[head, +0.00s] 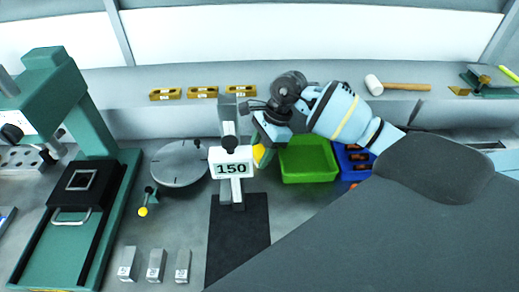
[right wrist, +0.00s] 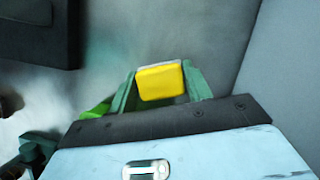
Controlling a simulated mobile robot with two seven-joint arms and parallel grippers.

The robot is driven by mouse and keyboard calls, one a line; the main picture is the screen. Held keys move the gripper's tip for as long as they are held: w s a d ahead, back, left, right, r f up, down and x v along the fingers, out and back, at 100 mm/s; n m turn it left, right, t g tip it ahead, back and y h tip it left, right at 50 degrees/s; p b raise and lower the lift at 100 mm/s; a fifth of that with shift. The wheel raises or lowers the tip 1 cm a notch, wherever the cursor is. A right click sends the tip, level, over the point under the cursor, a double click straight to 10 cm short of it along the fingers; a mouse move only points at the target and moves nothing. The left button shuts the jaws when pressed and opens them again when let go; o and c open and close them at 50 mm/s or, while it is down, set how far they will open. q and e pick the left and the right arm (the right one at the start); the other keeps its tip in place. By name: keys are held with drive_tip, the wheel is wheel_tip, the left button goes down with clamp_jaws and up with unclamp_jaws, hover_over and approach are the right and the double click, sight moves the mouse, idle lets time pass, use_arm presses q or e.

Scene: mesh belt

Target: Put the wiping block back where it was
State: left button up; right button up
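The wiping block (right wrist: 160,82), yellow with a pale layer along its far edge, sits between the two green fingers of my right gripper (right wrist: 160,88) in the right wrist view. The fingers touch its sides, and it appears held. My left gripper is in neither view.
A round grey plate (head: 180,163) lies left. A blue bin (head: 352,160) is right of the tray. Several metal blocks (head: 156,266) stand in front. A green press (head: 60,100) stands far left.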

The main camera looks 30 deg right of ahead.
drive_tip(key=o, duration=0.4)
drive_tip(key=shift+r, duration=0.25)
drive_tip(key=v, duration=1.2)
drive_tip(key=shift+a, duration=0.1)
